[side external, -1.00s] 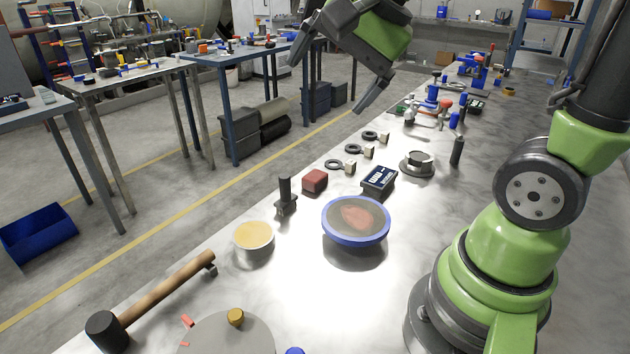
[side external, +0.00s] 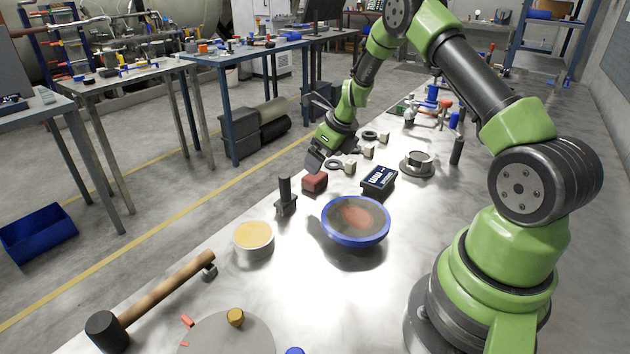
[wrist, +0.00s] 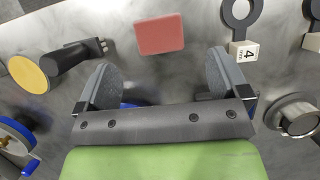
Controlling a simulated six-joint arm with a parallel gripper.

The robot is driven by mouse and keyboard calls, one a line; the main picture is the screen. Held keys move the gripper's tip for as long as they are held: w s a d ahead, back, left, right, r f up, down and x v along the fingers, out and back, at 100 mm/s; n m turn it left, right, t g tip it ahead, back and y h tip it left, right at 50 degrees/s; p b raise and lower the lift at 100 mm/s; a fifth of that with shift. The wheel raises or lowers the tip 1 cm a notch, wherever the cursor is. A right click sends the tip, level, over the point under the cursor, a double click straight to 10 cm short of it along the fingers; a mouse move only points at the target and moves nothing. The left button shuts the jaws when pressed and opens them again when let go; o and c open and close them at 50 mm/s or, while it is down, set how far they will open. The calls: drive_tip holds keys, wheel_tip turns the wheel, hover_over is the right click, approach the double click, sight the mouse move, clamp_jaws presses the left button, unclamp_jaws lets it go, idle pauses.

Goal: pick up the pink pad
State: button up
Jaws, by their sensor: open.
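The pink pad (wrist: 160,34) is a flat-looking, reddish block lying on the metal bench, near the top middle of the wrist view. In the side view it looks dark red (side external: 315,181), beyond the blue-rimmed bowl. My gripper (wrist: 161,72) is open, with nothing between its two grey fingers. The pad lies ahead of the fingertips in the wrist view, roughly centred across the gap. In the side view my gripper (side external: 317,162) is low over the bench, just behind and above the pad. Whether they touch is unclear there.
The blue-rimmed bowl (side external: 340,236) holds something reddish. A black labelled box (side external: 379,180), dark rings (side external: 333,165), small numbered cubes (wrist: 243,50) and a metal flange (side external: 416,167) are close by.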

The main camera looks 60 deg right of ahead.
sight(315, 181)
drive_tip(key=x, duration=0.6)
drive_tip(key=shift+w+f, duration=0.15)
drive_tip(key=shift+f, duration=0.2)
drive_tip(key=c, duration=1)
